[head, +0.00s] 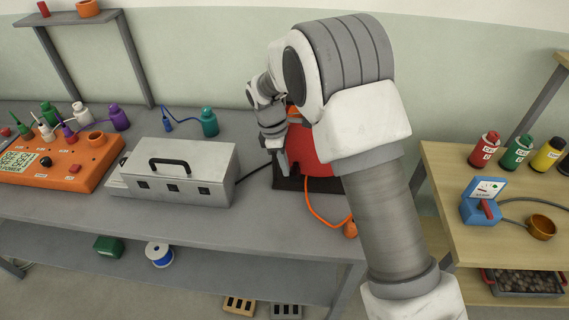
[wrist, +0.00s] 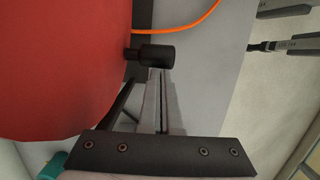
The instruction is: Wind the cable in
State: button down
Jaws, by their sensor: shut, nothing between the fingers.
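The red cable reel (head: 312,158) stands on a dark base (head: 290,184) at the right of the grey bench, partly hidden by my arm. An orange cable (head: 318,213) runs from it to an orange end piece (head: 350,229) by the bench's front edge. My gripper (head: 284,170) is in front of the reel's left part, pointing down. In the wrist view the red reel (wrist: 60,60) fills the left, and a black crank knob (wrist: 157,54) sticks out from it. My gripper (wrist: 159,76) is shut and empty, its tips right at the knob; I cannot tell whether they touch.
A grey metal box (head: 185,172) with a black handle stands left of the reel. An orange instrument (head: 62,158) and several bottles are further left. A wooden table (head: 445,190) with a blue device (head: 480,209) is on the right. Bare bench lies in front.

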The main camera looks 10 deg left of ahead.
aim_at(295, 178)
jog(key=f+h, duration=0.1)
jog(key=h, duration=0.1)
jog(key=d+f+h, duration=0.1)
jog(key=f+h, duration=0.1)
jog(key=shift+d+f, duration=0.15)
jog(key=shift+w+d+f+h, duration=0.1)
jog(key=shift+d+f+h, duration=0.2)
jog(key=shift+h, duration=0.3)
jog(key=shift+d+f, duration=0.2)
jog(key=shift+d, duration=0.1)
jog(key=v, duration=1.7)
jog(key=shift+s, duration=0.2)
jog(key=c, duration=1.5)
grip_release()
jog(key=shift+r, duration=0.1)
jog(key=shift+c, duration=0.2)
